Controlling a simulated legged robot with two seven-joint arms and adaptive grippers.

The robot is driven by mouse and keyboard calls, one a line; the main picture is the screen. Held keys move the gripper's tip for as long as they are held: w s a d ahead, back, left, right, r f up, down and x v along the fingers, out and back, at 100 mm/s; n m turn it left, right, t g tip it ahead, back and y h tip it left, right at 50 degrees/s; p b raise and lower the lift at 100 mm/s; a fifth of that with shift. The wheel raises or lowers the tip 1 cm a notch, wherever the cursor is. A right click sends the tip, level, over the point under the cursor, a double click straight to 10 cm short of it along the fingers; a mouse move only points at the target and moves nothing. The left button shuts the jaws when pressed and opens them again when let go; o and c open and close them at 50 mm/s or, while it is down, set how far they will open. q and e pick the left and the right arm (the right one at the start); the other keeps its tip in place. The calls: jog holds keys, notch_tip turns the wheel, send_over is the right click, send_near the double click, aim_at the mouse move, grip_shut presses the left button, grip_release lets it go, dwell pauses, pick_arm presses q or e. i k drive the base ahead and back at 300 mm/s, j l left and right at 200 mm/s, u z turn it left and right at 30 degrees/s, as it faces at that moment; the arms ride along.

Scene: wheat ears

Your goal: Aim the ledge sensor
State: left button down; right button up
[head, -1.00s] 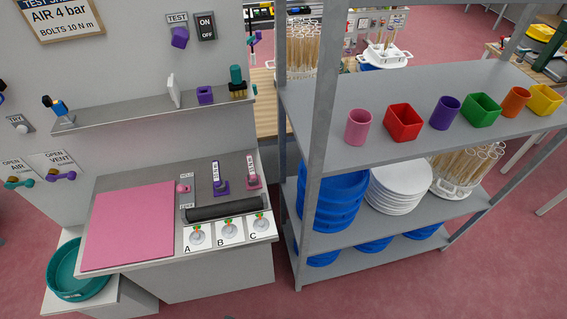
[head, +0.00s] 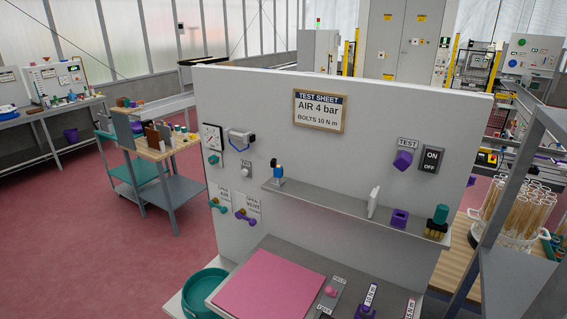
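On the grey ledge (head: 330,205) of the test panel, a small blue and black device (head: 278,173) with a tan-orange part stands near the left end; it looks like the sensor. A thin white upright plate (head: 373,201) stands further right on the same ledge. Then come a purple block with an opening (head: 400,218) and a teal cylinder (head: 441,214) on a dark and yellow base. Which way the sensor faces is too small to tell. Neither of my grippers shows in the head view.
Below the ledge is a bench with a pink mat (head: 268,284) and a teal tub (head: 203,291) to its left. The panel carries a purple TEST knob (head: 403,159), an ON/OFF switch (head: 431,158) and valve handles (head: 245,217). A metal shelf (head: 505,270) stands at right. Open red floor lies left.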

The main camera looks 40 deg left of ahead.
aim_at(278, 169)
jog(key=k+j+u, duration=0.1)
jog(key=u, duration=1.35)
jog(key=k+j, duration=0.05)
